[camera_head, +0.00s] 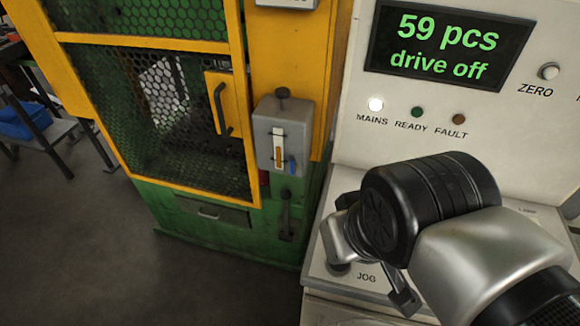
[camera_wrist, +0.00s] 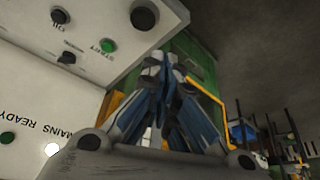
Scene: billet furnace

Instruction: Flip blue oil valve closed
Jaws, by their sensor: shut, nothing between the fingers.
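A small blue lever (camera_head: 292,166), which looks like the oil valve, sits at the lower right of a grey oil box (camera_head: 264,135) on the yellow machine post. It appears small and roughly upright. The box has a sight glass (camera_head: 278,148) with amber fluid and a dark knob on top. My gripper (camera_wrist: 158,65) shows shut and empty in the wrist view, its fingers drawn together. In the head view it is partly hidden behind my black wrist, right of the oil box and apart from it. I cannot make out the valve in the wrist view.
A white control console (camera_head: 440,130) with a lit display stands on the right, close to my arm. A caged green and yellow machine (camera_head: 160,120) fills the middle, with a door handle (camera_head: 221,108) left of the oil box. Open floor (camera_head: 90,250) lies at lower left.

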